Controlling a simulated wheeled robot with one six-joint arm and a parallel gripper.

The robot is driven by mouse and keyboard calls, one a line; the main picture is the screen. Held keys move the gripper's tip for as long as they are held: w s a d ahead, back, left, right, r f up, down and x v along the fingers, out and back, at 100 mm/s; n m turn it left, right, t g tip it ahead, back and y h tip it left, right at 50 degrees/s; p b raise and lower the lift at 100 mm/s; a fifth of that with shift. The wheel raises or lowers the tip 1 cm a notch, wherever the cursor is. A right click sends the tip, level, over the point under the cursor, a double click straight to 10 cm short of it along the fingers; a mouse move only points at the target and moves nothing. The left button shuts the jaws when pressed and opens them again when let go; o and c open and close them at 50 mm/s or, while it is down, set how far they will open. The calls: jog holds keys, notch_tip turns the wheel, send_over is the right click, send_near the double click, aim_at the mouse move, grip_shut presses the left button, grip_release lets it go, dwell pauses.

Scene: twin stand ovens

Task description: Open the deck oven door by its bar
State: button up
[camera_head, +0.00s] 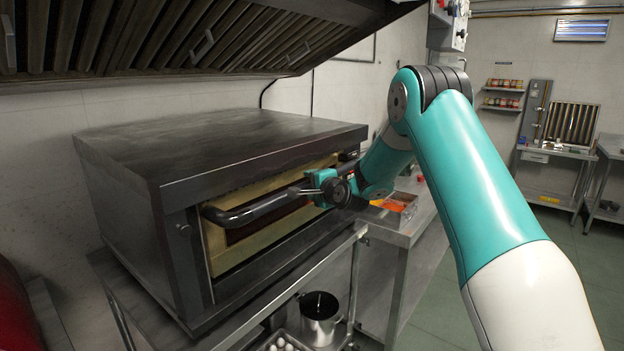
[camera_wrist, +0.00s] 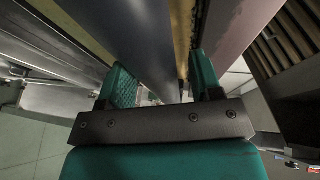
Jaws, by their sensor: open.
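The deck oven (camera_head: 215,150) is a dark metal box on a stand in the head view. Its front door (camera_head: 250,248) has a yellowish frame and looks shut. The black door bar (camera_head: 258,211) runs across the front, bent in at its left end. My gripper (camera_head: 318,183) is at the right part of the bar, which is partly hidden behind it. In the wrist view the open teal fingers (camera_wrist: 160,84) stand to either side of the dark bar (camera_wrist: 150,45). I cannot tell whether they touch it.
A hood (camera_head: 190,35) hangs low over the oven. A steel table (camera_head: 408,229) with a tray of orange contents (camera_head: 394,204) stands right of the oven. A steel pot (camera_head: 319,318) is on the shelf below. The green floor is open at the right.

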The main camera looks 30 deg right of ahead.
jog(key=shift+w+f, duration=0.1)
jog(key=shift+w, duration=0.25)
